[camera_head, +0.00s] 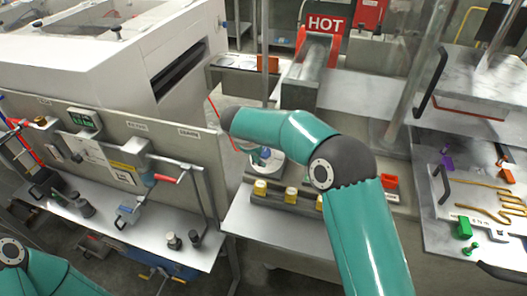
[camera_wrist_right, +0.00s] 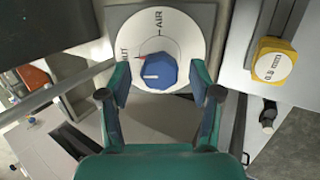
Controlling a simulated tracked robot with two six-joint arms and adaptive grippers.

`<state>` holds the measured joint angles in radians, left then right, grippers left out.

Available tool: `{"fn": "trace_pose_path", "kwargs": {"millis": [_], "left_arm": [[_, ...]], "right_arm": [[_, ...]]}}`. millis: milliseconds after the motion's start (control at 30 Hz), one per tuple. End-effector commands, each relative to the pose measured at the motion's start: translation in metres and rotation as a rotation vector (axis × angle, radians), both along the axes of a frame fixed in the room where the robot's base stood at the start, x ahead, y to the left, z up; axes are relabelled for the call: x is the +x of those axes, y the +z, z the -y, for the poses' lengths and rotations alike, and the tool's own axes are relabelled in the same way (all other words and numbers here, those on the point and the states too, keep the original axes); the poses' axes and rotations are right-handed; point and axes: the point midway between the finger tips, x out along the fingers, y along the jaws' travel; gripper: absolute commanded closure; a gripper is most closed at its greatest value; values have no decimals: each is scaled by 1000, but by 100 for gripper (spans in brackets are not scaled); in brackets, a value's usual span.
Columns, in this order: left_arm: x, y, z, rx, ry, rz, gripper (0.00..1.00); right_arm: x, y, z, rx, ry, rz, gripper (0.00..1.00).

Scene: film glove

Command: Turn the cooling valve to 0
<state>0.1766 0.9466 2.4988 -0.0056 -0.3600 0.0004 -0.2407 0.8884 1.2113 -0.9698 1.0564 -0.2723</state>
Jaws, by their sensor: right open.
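A blue knob (camera_wrist_right: 155,71) sits on a round white dial (camera_wrist_right: 180,38) in the right wrist view. The dial reads "AIR" at the top and has partly hidden lettering at its left. A small red mark lies just left of the knob, and a pale line on the knob's face points roughly left. My right gripper (camera_wrist_right: 161,76) is open, its two teal fingers on either side of the knob; contact is not clear. In the head view the white dial (camera_head: 266,168) shows partly behind my right arm. My left arm shows at the bottom left, its gripper out of view.
In the head view a hot plate block with a red "HOT" sign (camera_head: 325,24) stands behind, and a panel wall (camera_head: 120,128) stands left.

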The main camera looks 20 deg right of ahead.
Motion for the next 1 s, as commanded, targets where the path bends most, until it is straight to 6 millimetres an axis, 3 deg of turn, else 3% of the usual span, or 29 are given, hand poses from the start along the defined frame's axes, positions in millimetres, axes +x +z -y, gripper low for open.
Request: {"fn": "trace_pose_path", "kwargs": {"millis": [267, 700, 1000], "left_arm": [[0, 1, 0, 0, 0, 0, 40], [0, 0, 0, 0, 0, 0, 40], [0, 0, 0, 0, 0, 0, 40]], "right_arm": [[-3, 8, -3, 0, -1, 0, 36], [-31, 77, -35, 1, 1, 2, 36], [-41, 101, -45, 0, -1, -1, 36]]}}
